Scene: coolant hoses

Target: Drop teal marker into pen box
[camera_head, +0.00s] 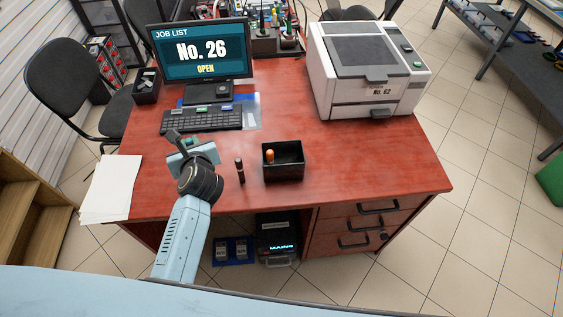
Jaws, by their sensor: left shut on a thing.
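My left gripper (175,138) is over the desk in front of the keyboard. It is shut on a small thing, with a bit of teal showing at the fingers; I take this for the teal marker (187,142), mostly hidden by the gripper. The black open-topped pen box (285,174) stands on the desk to the right of the gripper, apart from it. An orange-topped marker (269,155) stands inside the box at its left. My right gripper is not in view.
A dark marker (239,171) stands upright between my left gripper and the box. The keyboard (202,121) and monitor (201,52) are behind. A white printer (368,70) stands at the back right. Paper sheets (111,188) lie at left. The desk right of the box is clear.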

